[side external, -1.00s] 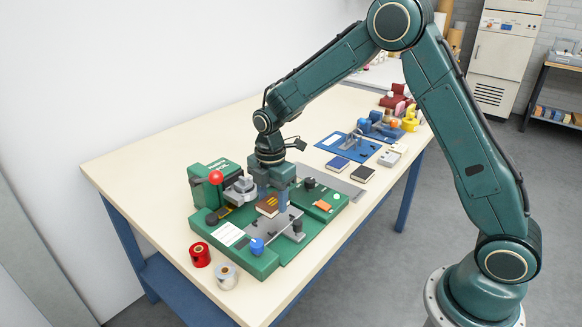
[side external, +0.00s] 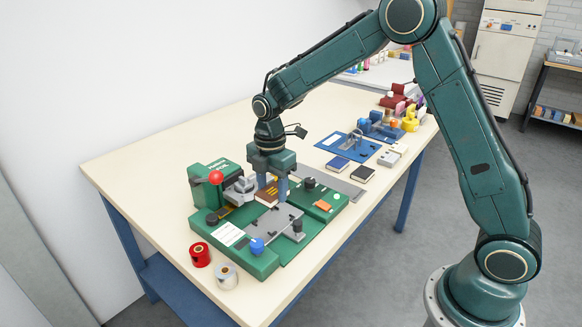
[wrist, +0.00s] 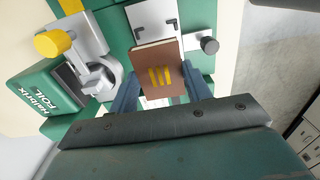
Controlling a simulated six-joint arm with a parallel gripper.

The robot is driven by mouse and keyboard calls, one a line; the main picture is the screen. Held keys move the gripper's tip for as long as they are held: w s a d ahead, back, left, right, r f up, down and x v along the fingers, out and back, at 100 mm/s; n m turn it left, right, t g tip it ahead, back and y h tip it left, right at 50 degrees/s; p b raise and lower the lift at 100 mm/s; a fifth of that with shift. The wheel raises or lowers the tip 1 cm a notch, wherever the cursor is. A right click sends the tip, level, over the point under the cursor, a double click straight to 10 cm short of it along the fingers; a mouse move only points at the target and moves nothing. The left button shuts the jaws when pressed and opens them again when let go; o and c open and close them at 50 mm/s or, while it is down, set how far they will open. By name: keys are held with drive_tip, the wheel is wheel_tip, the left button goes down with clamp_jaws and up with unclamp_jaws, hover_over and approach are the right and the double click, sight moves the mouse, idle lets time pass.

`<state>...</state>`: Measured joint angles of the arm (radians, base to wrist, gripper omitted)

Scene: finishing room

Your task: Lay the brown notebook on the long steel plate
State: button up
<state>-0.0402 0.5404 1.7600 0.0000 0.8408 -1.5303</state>
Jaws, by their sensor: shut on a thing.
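The brown notebook (side external: 268,193) has yellow bars on its cover and pale page edges. My gripper (side external: 273,189) is shut on it, with one finger on each side, and appears to hold it just above the green foil machine's steel bed (side external: 262,229). In the wrist view the notebook (wrist: 158,68) sits between the two fingers (wrist: 161,92), its cover facing the camera.
The green machine (side external: 215,182) has a red-knobbed lever (side external: 216,177) and a black knob (side external: 309,183). Red (side external: 200,254) and silver (side external: 226,276) rolls stand at the front. The table's left side is clear.

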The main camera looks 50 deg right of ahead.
drive_tip(key=w+d+r, duration=0.2)
drive_tip(key=d+r, duration=0.1)
drive_tip(key=d, duration=0.4)
drive_tip(key=w+d+r, duration=0.2)
drive_tip(key=d+r, duration=0.1)
drive_tip(key=d, duration=0.3)
wheel_tip(320, 180, up, 5)
hover_over(319, 178)
wheel_tip(319, 178, down, 16)
drive_tip(key=shift+f, duration=2.1)
drive_tip(key=shift+f, duration=0.15)
drive_tip(key=o, duration=0.9)
